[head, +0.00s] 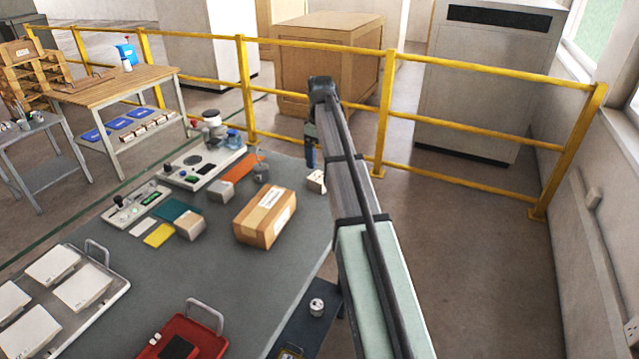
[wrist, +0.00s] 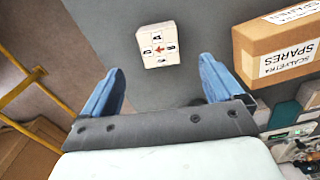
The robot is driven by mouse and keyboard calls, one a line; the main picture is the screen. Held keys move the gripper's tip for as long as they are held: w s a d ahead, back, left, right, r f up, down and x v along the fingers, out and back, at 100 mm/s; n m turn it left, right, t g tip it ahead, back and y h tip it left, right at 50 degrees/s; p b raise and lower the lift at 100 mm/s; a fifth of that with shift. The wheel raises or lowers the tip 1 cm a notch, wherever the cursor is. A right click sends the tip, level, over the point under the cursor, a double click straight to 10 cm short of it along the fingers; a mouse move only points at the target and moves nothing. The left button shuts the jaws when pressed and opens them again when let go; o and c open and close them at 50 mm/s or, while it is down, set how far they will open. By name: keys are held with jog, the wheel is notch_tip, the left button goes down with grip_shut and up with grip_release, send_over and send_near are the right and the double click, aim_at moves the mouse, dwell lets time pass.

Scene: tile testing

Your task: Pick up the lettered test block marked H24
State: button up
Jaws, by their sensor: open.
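A small cream block (head: 316,181) stands near the right edge of the grey table. In the wrist view the block (wrist: 158,46) shows a face with several small dark marks and a red arrow; I cannot read H24 on it. My gripper (head: 311,160) hangs above the table close to the block. In the wrist view my gripper (wrist: 161,66) has its two blue fingers wide apart, with the block ahead of and between their tips, not held. In the head view my arm hides part of the gripper.
A cardboard box (head: 264,217) labelled SPARES sits left of the block. Test devices (head: 203,165) and coloured tiles (head: 159,235) lie farther left. A red case (head: 184,338) and a tray of white tiles (head: 118,292) are nearer. A yellow railing (head: 455,62) runs behind the table.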

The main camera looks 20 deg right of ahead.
aim_at(320, 177)
notch_tip(320, 177, down, 10)
jog(key=shift+w+f, duration=0.15)
jog(key=shift+f, duration=0.1)
dwell(0.5)
jog(key=c, duration=1.3)
